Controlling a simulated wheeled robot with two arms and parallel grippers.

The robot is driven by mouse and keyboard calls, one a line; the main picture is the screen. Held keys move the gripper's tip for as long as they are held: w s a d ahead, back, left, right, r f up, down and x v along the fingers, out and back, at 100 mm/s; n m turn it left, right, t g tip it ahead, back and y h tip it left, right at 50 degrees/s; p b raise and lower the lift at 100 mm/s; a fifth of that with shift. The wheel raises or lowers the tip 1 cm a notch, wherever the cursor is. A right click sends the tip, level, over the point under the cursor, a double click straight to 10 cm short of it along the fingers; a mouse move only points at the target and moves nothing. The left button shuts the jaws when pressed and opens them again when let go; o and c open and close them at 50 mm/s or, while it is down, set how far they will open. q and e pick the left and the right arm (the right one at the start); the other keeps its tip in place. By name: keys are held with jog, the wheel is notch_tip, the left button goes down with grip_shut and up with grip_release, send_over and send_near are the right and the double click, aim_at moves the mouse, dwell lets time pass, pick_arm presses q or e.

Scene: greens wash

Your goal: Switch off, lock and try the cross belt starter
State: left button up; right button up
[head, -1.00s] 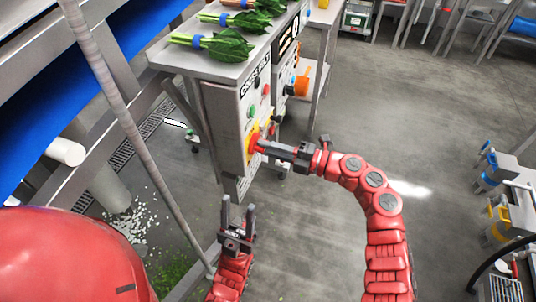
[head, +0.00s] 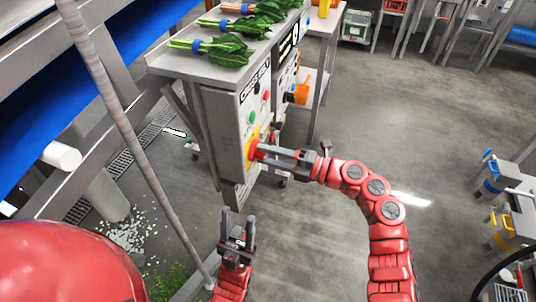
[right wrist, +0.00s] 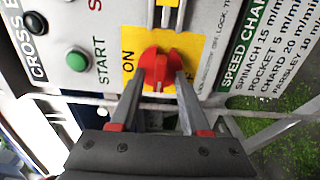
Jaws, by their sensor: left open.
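The cross belt starter (head: 239,118) is a grey box with green and red buttons and a red rotary knob (head: 251,151) on a yellow plate. The knob also shows in the right wrist view (right wrist: 158,66), with ON left of it; the lettering to its right is mostly hidden. My right gripper (head: 266,153) reaches it from the right, its fingers on either side of the knob and apparently touching it. A grey and yellow fitting (right wrist: 168,14) sits beyond the knob. My left gripper (head: 236,225) is open, empty and points up, below the starter. No lock is clearly identifiable.
Bunched greens (head: 222,50) lie on the bench top (head: 175,62) above the starter. A blue conveyor belt (head: 55,110) and a slanted pole are at left. Yellow and blue items (head: 497,218) stand at the right. The middle floor is clear.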

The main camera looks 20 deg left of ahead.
jog(key=d, duration=1.7)
jog(key=shift+s+d, duration=0.2)
jog(key=shift+s, duration=0.05)
